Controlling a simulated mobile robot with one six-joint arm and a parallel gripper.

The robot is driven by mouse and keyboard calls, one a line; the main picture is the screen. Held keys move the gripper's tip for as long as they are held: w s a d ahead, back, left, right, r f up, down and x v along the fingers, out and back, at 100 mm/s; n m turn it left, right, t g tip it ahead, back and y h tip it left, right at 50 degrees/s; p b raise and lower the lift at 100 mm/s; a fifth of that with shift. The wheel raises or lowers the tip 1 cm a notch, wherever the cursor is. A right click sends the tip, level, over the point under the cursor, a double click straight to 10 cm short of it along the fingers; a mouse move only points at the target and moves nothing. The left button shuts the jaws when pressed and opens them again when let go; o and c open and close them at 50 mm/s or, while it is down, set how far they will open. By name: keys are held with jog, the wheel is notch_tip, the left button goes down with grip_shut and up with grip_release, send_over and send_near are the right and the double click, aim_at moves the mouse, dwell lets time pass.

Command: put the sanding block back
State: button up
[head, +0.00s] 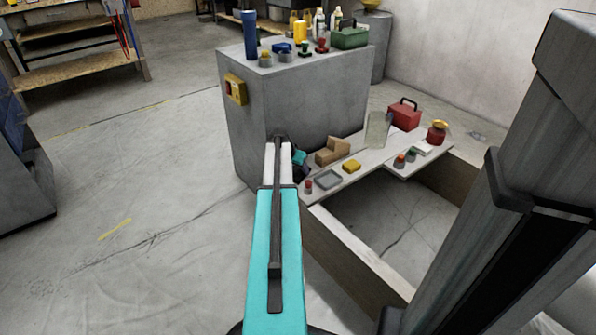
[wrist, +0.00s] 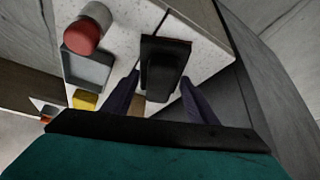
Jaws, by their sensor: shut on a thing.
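My gripper (wrist: 160,98) has its two dark fingers on either side of a black block, which I take to be the sanding block (wrist: 165,66). It is shut on this block, over the end of a pale speckled board (wrist: 122,62). I cannot tell whether the block touches the board. In the head view my gripper (head: 301,172) is small and partly behind my arm, at the board's near left end. The block cannot be made out there. A shallow grey tray (head: 328,180) is close by on the board; it also shows in the wrist view (wrist: 88,70), left of the block.
A red-capped jar (head: 308,186) stands beside the tray. A yellow block (head: 351,166) and a cardboard bin (head: 333,151) are further along. A red toolbox (head: 404,115) and small jars stand at the far end. A tall grey cabinet (head: 285,115) rises behind. Open floor lies left.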

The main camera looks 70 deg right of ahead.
jog(key=shift+f, duration=0.15)
jog(key=o, duration=0.9)
jog(key=p+v, duration=0.4)
jog(key=v, duration=0.8)
dwell(0.5)
